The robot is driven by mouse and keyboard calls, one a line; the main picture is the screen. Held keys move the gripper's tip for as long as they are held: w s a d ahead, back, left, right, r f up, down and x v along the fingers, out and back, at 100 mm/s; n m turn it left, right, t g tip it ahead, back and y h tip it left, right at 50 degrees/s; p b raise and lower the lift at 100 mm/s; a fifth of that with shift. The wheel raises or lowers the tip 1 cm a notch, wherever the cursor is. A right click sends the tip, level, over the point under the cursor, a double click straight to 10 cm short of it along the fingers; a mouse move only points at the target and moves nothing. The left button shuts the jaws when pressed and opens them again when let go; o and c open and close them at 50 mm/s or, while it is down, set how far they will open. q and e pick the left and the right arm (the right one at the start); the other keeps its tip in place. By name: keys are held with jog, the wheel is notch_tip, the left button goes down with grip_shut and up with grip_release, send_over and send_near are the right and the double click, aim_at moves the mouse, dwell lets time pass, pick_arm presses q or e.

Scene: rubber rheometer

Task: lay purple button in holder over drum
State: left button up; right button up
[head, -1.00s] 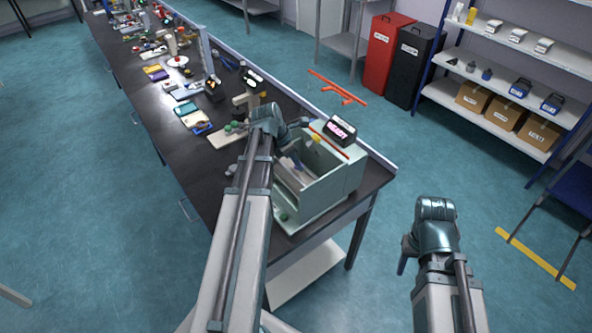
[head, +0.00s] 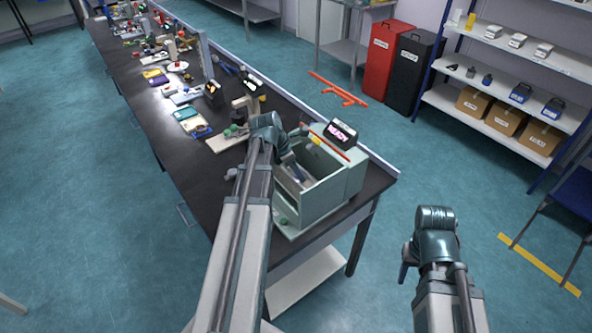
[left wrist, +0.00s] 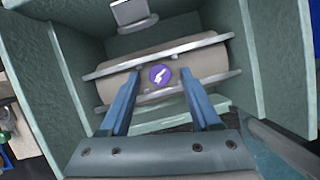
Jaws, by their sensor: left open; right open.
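The purple button (left wrist: 160,75), a round disc with a white mark, shows face-up against the beige drum (left wrist: 205,62) in the left wrist view. It lies between the tips of my left gripper (left wrist: 159,82), which is open with a finger on either side and apart from it. I cannot tell a separate holder from the drum's pale rims, or whether the button touches it. In the head view my left gripper (head: 290,155) is over the open box of the machine (head: 322,197) and hides the button. My right gripper (head: 404,264) hangs over the floor, away from the bench.
The box's grey-green walls (left wrist: 245,50) stand close around the drum. A display reading READY (head: 340,136) stands on the machine. The dark bench (head: 165,115) holds several tools and parts to the left.

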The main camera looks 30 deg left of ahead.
pick_arm(q)
jog(key=shift+r, duration=0.1)
jog(key=p+v, duration=1.1)
jog(key=v, duration=0.1)
jog(key=d+m, duration=0.3)
jog(key=d, duration=0.1)
jog(key=s+d+m+g, duration=0.1)
jog(key=d+m, duration=0.2)
jog(key=d, duration=0.1)
jog(key=d+f+m, duration=0.1)
jog(key=d+m, duration=0.2)
jog(key=d, duration=0.1)
jog(key=shift+s+d+g, duration=0.15)
jog(key=shift+d+g, duration=0.1)
jog(key=shift+g, duration=0.05)
jog(key=s+d+m+y, duration=0.1)
jog(key=s+d+m, duration=0.3)
jog(key=d+m, duration=0.3)
jog(key=s+d+m+g+y, duration=0.1)
jog(key=s+d+m, duration=0.2)
jog(key=d+m, duration=0.3)
jog(key=s+d+m+g+y, duration=0.1)
jog(key=s+d+m, duration=0.3)
jog(key=d+m, duration=0.3)
jog(key=shift+s+d+f+m+y, duration=0.3)
jog(key=shift+d+m, duration=0.05)
jog(key=shift+m, duration=1.55)
